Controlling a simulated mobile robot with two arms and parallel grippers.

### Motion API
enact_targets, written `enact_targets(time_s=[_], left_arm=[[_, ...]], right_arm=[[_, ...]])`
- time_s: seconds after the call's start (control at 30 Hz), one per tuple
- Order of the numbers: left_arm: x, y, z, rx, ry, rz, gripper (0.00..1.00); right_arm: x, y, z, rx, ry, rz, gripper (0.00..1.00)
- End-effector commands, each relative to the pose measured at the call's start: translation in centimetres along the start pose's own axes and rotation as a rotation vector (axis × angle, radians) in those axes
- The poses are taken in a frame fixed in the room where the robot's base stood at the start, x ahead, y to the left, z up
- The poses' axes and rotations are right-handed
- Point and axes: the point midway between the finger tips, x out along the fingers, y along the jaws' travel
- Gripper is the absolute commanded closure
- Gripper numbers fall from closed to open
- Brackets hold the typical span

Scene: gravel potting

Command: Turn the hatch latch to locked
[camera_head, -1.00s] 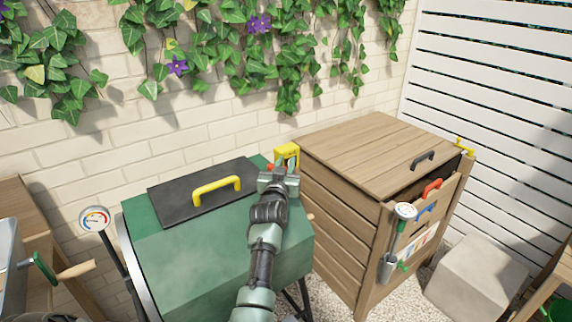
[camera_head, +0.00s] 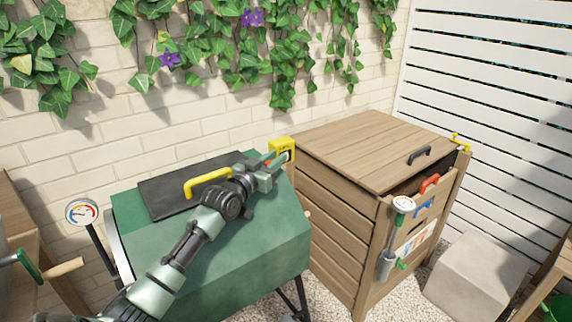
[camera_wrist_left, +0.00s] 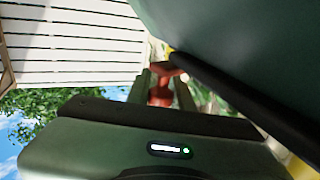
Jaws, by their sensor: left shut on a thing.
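The black hatch (camera_head: 165,197) with its yellow handle (camera_head: 207,183) lies closed on top of the green drum (camera_head: 240,235). My left gripper (camera_head: 274,161) reaches across the hatch's right side to the yellow bracket (camera_head: 281,146) at the drum's far right end. In the left wrist view, its two fingers are closed around a red part (camera_wrist_left: 160,92), which looks like the latch. In the head view, only a small bit of red shows at the fingertips. The gripper hides most of the latch, so I cannot tell its angle. My right gripper is out of view.
A wooden cabinet (camera_head: 345,205) with a partly open front stands close right of the drum. A dial gauge (camera_head: 81,212) stands at the drum's left. A brick wall with ivy is behind. A pale stone block (camera_head: 478,270) sits at right.

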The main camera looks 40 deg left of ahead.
Motion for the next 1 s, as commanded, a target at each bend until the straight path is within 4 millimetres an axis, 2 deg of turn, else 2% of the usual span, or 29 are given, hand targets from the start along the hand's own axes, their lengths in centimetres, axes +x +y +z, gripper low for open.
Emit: enact_targets(time_s=[0.4,0.43,0.5,0.83,1.0], left_arm=[[-0.3,-0.2,0.1,-0.003,-0.007,0.011,1.0],[-0.3,-0.2,0.1,-0.003,-0.007,0.011,0.72],[-0.3,-0.2,0.1,-0.003,-0.007,0.011,0.58],[-0.4,-0.2,0.1,-0.002,-0.006,0.01,0.58],[-2.0,-0.2,0.3,0.0,-0.008,0.01,0.58]], right_arm=[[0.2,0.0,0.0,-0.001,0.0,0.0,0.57],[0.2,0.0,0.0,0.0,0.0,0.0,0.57],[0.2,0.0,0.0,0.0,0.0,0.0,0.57],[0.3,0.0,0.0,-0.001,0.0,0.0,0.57],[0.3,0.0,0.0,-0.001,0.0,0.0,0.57]])
